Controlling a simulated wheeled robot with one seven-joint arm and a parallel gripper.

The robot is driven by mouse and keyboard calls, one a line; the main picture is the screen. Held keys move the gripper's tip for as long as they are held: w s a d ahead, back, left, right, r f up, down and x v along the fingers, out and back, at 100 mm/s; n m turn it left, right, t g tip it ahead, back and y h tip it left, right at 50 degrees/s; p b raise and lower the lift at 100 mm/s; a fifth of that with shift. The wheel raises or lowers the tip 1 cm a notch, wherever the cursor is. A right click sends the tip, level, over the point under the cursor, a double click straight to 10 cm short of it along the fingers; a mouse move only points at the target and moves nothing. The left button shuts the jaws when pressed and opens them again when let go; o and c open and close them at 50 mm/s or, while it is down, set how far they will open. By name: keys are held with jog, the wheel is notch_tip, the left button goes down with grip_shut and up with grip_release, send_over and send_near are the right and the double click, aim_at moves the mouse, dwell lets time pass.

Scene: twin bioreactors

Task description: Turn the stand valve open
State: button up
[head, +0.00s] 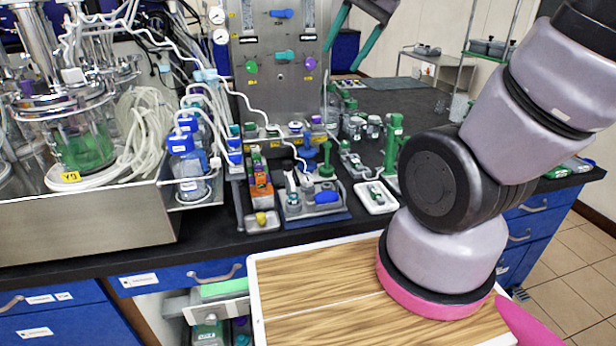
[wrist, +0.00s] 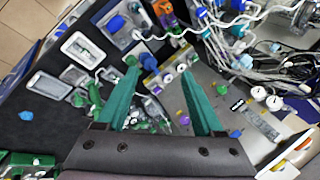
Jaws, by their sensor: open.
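A grey upright panel stand (head: 270,95) rises at the back of the bench in the head view. It carries a blue handle (head: 282,13), a teal handle (head: 284,55), a green knob (head: 252,67) and a purple knob (head: 310,63). I cannot tell which of these is the stand valve. My gripper (head: 338,60) is at the panel's right side, its teal fingers apart and nothing seen between them. In the wrist view my gripper (wrist: 160,68) is open above the panel, where a green knob (wrist: 222,88) and a purple knob (wrist: 184,120) show. The right finger hides part of the panel.
Glass bioreactor vessels (head: 85,140) and looped tubing stand at the left. Bottles with blue caps (head: 187,165), a tray of small parts (head: 310,200) and a green stand (head: 393,150) crowd the black bench. White tubes run across the panel's front.

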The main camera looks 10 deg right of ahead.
jog(key=w+a+f+m+g, duration=0.3)
jog(key=w+f+m, duration=0.4)
jog(key=f, duration=0.4)
jog(key=m+g+h, duration=0.2)
jog(key=m+h, duration=0.1)
jog(key=m, duration=0.3)
send_over(308, 179)
notch_tip(308, 179, down, 15)
notch_tip(308, 179, down, 11)
jog(key=shift+r, duration=0.2)
grip_shut()
